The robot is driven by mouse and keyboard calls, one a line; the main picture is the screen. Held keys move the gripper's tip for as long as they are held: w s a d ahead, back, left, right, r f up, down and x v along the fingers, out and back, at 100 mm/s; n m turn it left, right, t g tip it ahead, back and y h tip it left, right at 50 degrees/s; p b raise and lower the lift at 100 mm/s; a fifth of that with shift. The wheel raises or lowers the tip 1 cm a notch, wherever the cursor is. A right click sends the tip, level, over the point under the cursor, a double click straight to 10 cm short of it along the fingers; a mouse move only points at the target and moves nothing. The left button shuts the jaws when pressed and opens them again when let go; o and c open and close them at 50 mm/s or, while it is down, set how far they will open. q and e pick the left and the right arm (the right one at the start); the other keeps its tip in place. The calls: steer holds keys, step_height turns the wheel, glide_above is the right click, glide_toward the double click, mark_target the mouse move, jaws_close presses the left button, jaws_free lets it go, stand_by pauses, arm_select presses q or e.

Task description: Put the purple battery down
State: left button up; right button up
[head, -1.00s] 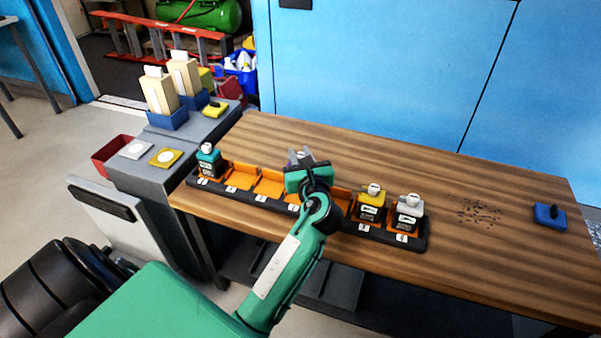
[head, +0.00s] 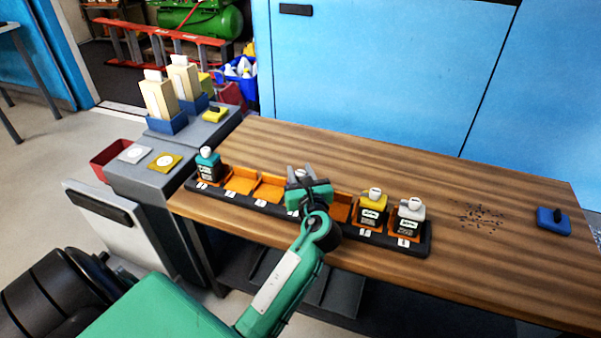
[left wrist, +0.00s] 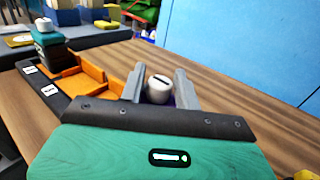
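My left gripper (head: 300,178) is over the middle of the orange-slotted rack (head: 425,243) on the wooden table. In the left wrist view its two grey fingers (left wrist: 160,88) stand on either side of a white cap (left wrist: 158,90) and appear shut on it. A little purple shows below the cap, so this is the purple battery; its body is mostly hidden by the gripper. I cannot tell whether its base touches a slot. My right gripper is out of view.
A teal battery (head: 208,164) stands in the left end slot. A yellow battery (head: 372,208) and a grey battery (head: 408,217) stand in the right slots. Orange slots (head: 240,181) beside the teal one are empty. A blue brush-like block (head: 552,221) lies far right.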

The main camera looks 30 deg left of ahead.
arm_select(q)
steer(key=shift+o, duration=0.9)
steer(key=shift+s+d+r, duration=0.1)
steer(key=shift+r, duration=0.05)
steer(key=p+v, duration=0.1)
steer(key=v, duration=1)
steer(key=shift+s+d, duration=0.25)
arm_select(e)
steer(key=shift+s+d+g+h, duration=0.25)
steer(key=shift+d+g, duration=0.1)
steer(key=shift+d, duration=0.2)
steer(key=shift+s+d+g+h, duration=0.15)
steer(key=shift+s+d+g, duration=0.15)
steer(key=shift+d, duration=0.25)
